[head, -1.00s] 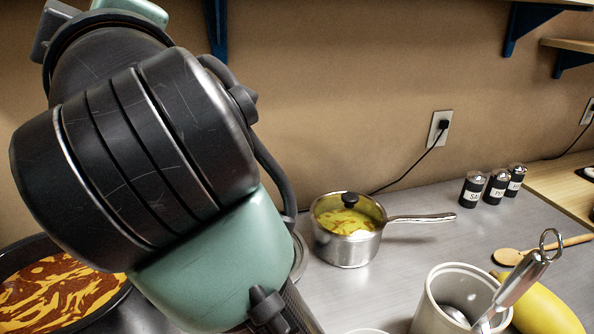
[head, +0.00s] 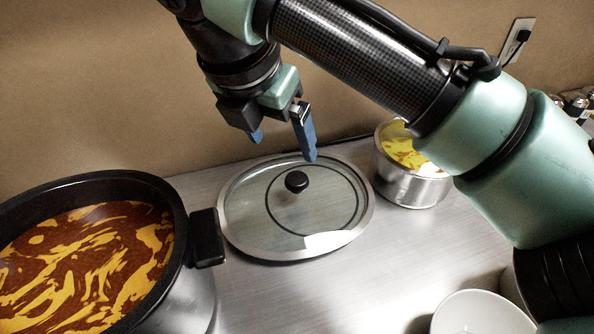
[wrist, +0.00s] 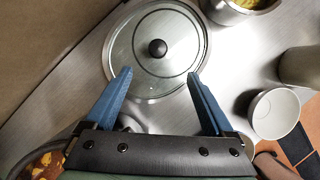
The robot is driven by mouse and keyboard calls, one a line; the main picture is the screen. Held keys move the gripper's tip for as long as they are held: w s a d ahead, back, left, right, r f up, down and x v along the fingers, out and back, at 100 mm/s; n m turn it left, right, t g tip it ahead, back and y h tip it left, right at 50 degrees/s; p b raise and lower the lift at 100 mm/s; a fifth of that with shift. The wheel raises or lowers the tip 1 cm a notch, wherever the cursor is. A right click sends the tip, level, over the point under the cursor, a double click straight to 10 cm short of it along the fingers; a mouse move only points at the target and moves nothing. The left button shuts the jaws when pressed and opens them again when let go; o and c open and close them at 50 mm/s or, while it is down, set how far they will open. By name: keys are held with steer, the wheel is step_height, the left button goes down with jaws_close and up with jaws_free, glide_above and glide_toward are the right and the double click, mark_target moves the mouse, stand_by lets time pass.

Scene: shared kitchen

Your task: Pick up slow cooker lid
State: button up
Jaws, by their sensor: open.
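The slow cooker lid (head: 262,217) is oval glass with a metal rim and a black knob (head: 297,181). It lies flat on the metal counter, knob up, between the slow cooker and a saucepan. My gripper (head: 285,148) is open and empty, above the back part of the lid in the head view. In the wrist view, the lid (wrist: 184,74) lies beyond the two blue fingers of my gripper (wrist: 158,75), and its knob (wrist: 157,48) shows between and ahead of the fingertips. The fingers do not hold the knob.
The slow cooker (head: 180,222), full of red and yellow food, stands left of the lid, its side handle close to the rim. A saucepan (head: 412,190) stands right of the lid. A white bowl (head: 480,313) is at front right. The wall is behind; the counter front of the lid is clear.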

mark_target(297, 177)
steer(key=x, duration=1.3)
steer(key=shift+w+a+b, duration=0.1)
steer(key=shift+w+b, duration=0.05)
steer(key=shift+b, duration=0.15)
jaws_close()
steer(key=shift+r, duration=0.1)
